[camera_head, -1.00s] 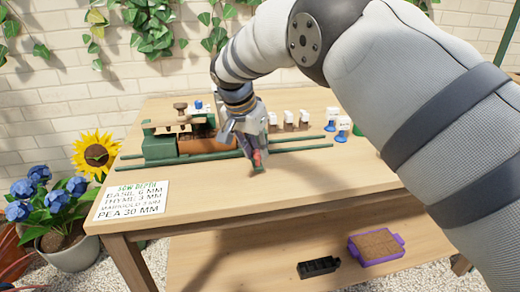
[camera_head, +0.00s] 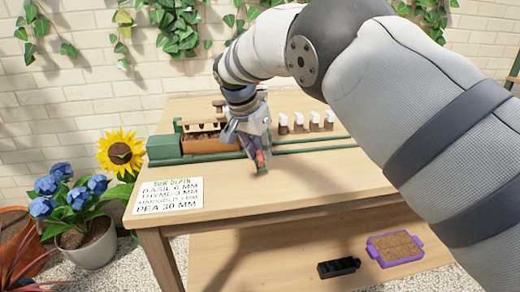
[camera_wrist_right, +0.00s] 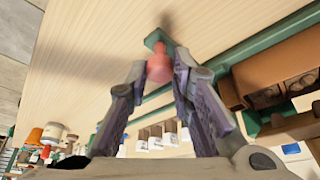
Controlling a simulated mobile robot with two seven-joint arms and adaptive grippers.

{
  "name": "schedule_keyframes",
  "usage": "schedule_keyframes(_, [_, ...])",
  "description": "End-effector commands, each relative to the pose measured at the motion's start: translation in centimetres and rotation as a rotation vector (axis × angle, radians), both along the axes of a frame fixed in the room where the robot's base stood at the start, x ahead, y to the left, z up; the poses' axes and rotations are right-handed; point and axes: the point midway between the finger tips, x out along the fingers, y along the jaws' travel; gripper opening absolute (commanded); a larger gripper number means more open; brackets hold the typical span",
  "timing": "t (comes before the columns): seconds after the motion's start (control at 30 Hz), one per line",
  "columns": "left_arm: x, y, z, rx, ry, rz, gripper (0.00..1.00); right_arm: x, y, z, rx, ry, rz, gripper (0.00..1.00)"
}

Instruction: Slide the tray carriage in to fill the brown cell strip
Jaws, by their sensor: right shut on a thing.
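The brown cell strip (camera_head: 203,146) sits on the green tray carriage (camera_head: 163,148) at the back of the table. In the right wrist view the brown strip (camera_wrist_right: 292,62) is at the right, with dark openings along its side. My right gripper (camera_head: 260,163) is at the right end of the carriage, pointing down. In the wrist view its fingers (camera_wrist_right: 158,72) are closed on a red knob (camera_wrist_right: 159,62) with a green foot behind it. In the head view the fingers partly hide the knob. My left gripper is in neither view.
A wooden fixture (camera_head: 205,127) stands over the strip. Green rails (camera_head: 315,142) run right. Several white-tagged pots (camera_head: 298,124) stand behind them. A sow-depth card (camera_head: 168,195) lies at front left. A black tray (camera_head: 338,268) and a purple tray (camera_head: 395,248) are on the lower shelf.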

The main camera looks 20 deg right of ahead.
Motion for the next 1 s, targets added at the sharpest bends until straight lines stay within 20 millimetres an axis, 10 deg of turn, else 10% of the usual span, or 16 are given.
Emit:
schedule_keyframes(0.1, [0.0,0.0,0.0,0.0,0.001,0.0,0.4,-0.1,0.0,-0.2,0.001,0.004,0.0,0.0])
schedule_keyframes(0.13, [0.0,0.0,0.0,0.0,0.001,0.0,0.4,-0.1,0.0,-0.2,0.001,0.004,0.0,0.26])
schedule_keyframes(0.2, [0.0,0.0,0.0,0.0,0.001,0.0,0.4,-0.1,0.0,-0.2,0.001,0.004,0.0,0.41])
schedule_keyframes(0.57, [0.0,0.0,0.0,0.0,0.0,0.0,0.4,-0.1,0.2,0.6,0.0,0.0,0.0,0.41])
schedule_keyframes(1.0, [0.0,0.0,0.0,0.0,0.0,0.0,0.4,-2.1,3.6,10.0,0.0,-0.001,0.0,0.41])
